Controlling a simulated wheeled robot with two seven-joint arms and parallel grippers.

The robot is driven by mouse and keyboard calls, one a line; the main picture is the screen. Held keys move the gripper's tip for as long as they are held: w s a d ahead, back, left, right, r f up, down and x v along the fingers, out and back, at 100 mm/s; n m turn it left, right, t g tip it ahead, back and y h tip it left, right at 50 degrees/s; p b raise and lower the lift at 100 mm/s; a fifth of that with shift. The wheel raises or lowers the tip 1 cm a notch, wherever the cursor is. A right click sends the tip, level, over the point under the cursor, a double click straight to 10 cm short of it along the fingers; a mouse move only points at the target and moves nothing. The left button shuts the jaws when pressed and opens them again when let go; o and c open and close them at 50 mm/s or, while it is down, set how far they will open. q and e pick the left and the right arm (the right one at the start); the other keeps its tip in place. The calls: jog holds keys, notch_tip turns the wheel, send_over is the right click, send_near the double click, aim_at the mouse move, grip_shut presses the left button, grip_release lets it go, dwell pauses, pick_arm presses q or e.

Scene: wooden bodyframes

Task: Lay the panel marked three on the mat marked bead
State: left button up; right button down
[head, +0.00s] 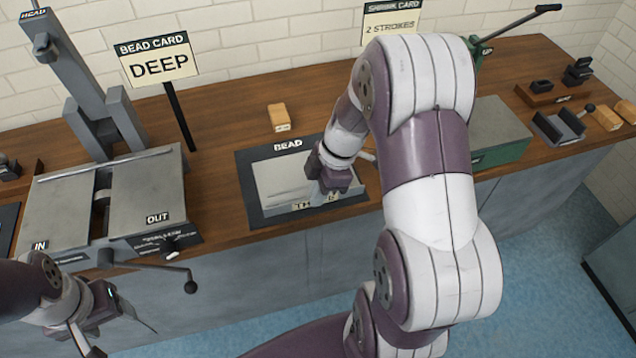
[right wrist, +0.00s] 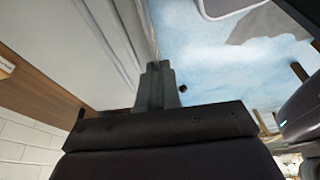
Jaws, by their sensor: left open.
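The panel marked three (head: 278,182) is a pale grey sheet over the dark mat marked bead (head: 247,200); its front label is partly hidden by my right gripper. The panel looks flat within the mat's border, but I cannot tell whether it touches the mat. My right gripper (head: 322,190) is at the panel's front right part and appears shut on its edge. In the right wrist view the fingers (right wrist: 157,85) meet the panel's edge (right wrist: 110,45). My left gripper (head: 118,338) is open and empty, low at the left in front of the bench.
A machine with plates marked IN and OUT (head: 150,190) stands left, its handle (head: 188,285) jutting forward. A card reading DEEP (head: 160,66) stands behind. A wooden block (head: 279,117) lies behind the mat. A green machine (head: 505,150) stands right, partly hidden by my right arm.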

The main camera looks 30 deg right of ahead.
jog(key=w+f, duration=0.1)
jog(key=w, duration=0.1)
jog(key=w+d+f, duration=0.1)
jog(key=w, duration=0.1)
jog(key=w+f, duration=0.1)
jog(key=w, duration=0.1)
jog(key=shift+w+d+f+p, duration=0.25)
jog(key=shift+d+f+p, duration=0.05)
jog(key=shift+f+p, duration=0.1)
jog(key=shift+w+d+f, duration=0.15)
jog(key=shift+w+f, duration=0.05)
jog(key=shift+f, duration=0.05)
jog(key=x, duration=0.3)
jog(key=shift+s+d+f, duration=0.1)
jog(key=shift+d+f, duration=0.1)
jog(key=shift+f, duration=0.15)
jog(key=shift+d+f, duration=0.1)
jog(key=shift+f, duration=0.25)
jog(key=c, duration=1.4)
grip_release()
jog(key=shift+o, duration=0.2)
